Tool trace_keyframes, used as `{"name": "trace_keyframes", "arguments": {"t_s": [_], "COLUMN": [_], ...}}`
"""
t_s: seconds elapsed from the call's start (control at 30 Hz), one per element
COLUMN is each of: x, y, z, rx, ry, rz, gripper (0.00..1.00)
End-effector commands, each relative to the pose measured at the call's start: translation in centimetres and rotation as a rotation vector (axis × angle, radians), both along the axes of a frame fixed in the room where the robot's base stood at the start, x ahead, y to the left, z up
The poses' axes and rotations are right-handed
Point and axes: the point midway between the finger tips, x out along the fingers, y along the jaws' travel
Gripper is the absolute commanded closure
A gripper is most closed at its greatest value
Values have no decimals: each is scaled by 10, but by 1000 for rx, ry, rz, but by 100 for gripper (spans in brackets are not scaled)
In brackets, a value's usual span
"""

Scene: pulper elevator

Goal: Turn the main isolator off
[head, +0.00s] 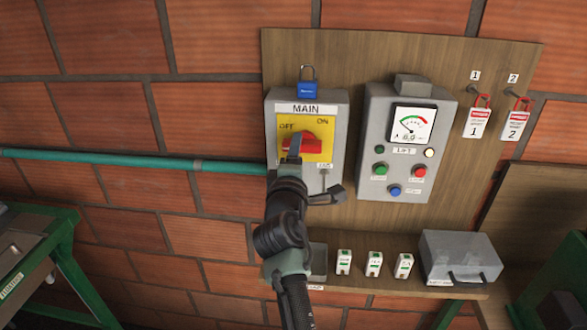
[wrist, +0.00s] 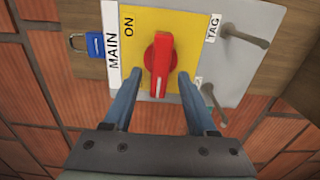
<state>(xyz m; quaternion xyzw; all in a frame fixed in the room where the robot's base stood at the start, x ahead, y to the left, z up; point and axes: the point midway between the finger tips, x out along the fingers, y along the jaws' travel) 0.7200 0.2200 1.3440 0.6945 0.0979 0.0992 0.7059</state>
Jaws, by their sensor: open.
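The main isolator is a grey box (head: 336,160) labelled MAIN, with a yellow plate (head: 286,126) marked OFF at upper left and ON at upper right. Its red rotary handle (head: 312,144) lies roughly level across the plate in the head view. In the wrist view the handle (wrist: 159,58) runs up and down, with a white mark near its lower end. My gripper (wrist: 155,82) is open, one finger on each side of the handle's lower part, with gaps showing. In the head view my gripper (head: 293,152) covers part of the handle. The OFF mark is hidden in the wrist view.
A blue padlock (head: 308,90) sits on top of the box. Pegs (wrist: 245,37) stick out beside the TAG label. A meter panel (head: 376,170) with buttons stands to the right, then hanging red-and-white tags (head: 477,122). A teal pipe (head: 120,158) enters from the left.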

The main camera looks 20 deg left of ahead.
Motion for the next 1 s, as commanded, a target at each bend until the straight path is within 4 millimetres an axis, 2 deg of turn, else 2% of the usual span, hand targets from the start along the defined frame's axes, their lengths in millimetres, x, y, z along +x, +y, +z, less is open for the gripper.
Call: {"name": "trace_keyframes", "arguments": {"t_s": [0.17,0.7,1.0], "x": [-18,-98,-120], "y": [-6,-29,-34], "z": [-2,-2,-1], "rx": [4,3,0], "ry": [1,0,1], "rz": [-1,-1,0], "gripper": [43,43,43]}}
